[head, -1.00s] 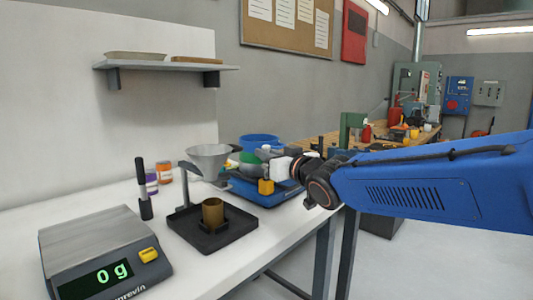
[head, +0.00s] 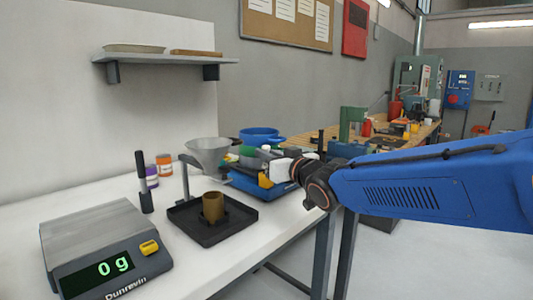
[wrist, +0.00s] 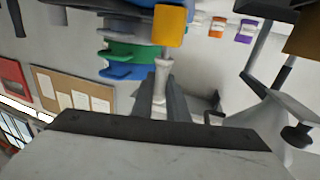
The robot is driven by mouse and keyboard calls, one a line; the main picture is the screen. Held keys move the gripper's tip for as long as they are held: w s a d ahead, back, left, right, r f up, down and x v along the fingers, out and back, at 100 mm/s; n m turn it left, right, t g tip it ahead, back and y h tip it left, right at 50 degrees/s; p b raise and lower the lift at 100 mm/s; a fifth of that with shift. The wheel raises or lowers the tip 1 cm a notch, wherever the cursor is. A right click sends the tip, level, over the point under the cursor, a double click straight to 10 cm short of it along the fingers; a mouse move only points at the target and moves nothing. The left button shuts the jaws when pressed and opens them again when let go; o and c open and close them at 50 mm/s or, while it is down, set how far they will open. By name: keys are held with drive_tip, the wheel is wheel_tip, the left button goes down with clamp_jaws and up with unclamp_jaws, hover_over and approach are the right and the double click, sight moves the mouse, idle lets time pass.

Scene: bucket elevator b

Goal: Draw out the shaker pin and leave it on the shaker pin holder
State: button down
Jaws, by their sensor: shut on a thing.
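My gripper (head: 272,163) is over the sieve shaker (head: 283,192) at the far end of the white bench. In the wrist view my dark fingers (wrist: 168,95) are closed around a pale, slender stem (wrist: 161,80). A yellow-orange block (wrist: 171,26) shows just beyond the stem, and I take the two to be the shaker pin. The yellow block also shows below my gripper in the head view (head: 265,181). Whether the pin is still seated is not clear. Stacked blue and green sieves (wrist: 130,53) are close beside it. I cannot clearly identify the shaker pin holder.
A funnel (head: 208,152) on a stand and a brass cup (head: 213,207) in a black tray (head: 205,236) stand nearer. A scale (head: 105,245) reading 0 g, a black upright tool (head: 145,185) and small jars (head: 164,165) are to the left.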

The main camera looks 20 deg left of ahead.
drive_tip(key=shift+f, duration=0.8)
drive_tip(key=c, duration=1.7)
unclamp_jaws()
drive_tip(key=shift+o, duration=0.2)
drive_tip(key=shift+d, duration=0.1)
drive_tip(key=v, duration=1.7)
drive_tip(key=shift+d, duration=0.15)
